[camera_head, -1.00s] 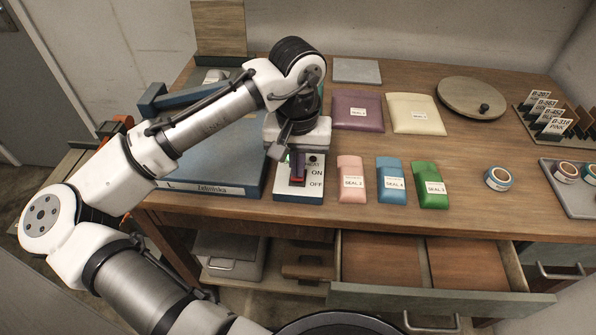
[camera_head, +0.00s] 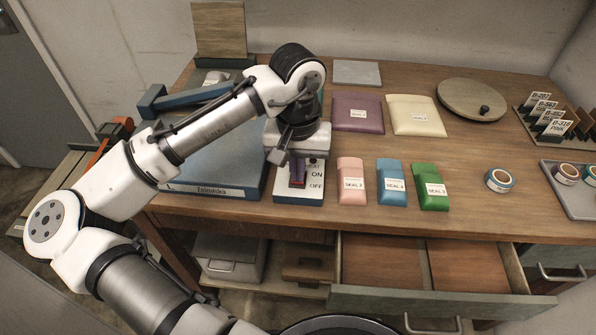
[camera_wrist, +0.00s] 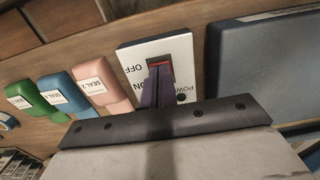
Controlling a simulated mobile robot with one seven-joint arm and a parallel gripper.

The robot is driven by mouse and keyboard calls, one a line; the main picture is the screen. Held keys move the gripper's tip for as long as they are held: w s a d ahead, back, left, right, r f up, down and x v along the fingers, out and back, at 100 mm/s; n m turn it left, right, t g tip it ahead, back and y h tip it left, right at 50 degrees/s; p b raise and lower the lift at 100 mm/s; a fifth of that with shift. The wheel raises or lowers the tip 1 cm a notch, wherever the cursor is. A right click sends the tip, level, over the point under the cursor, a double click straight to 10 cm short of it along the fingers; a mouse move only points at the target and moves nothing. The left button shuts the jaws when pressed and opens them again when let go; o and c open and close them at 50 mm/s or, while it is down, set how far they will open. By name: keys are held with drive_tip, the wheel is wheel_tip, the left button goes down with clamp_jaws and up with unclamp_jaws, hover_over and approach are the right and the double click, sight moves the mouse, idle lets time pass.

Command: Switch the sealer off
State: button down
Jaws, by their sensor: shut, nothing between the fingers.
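The sealer's white switch panel (camera_head: 314,195) sits at the table's front edge, marked ON and OFF, with a red rocker switch (camera_head: 298,185). In the wrist view the red rocker (camera_wrist: 158,64) shows beside OFF, partly covered by my fingers. The blue-grey sealer body (camera_head: 225,150) is to the panel's left. My gripper (camera_head: 297,178) is shut and empty, its purple fingers pointing down over the rocker. The fingertips (camera_wrist: 154,82) overlap the rocker in the wrist view. I cannot tell whether they touch it or which way it is tipped.
Pink (camera_head: 351,178), blue (camera_head: 391,180) and green (camera_head: 430,184) labelled packets lie right of the panel. A purple pouch (camera_head: 358,112) and a cream pouch (camera_head: 414,115) lie behind them. A tape roll (camera_head: 499,180) is further right. A drawer (camera_head: 440,300) stands open below the tabletop.

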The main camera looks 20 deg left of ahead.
drive_tip(key=shift+r+p, duration=3)
drive_tip(key=shift+r, duration=0.45)
drive_tip(key=shift+f, duration=0.1)
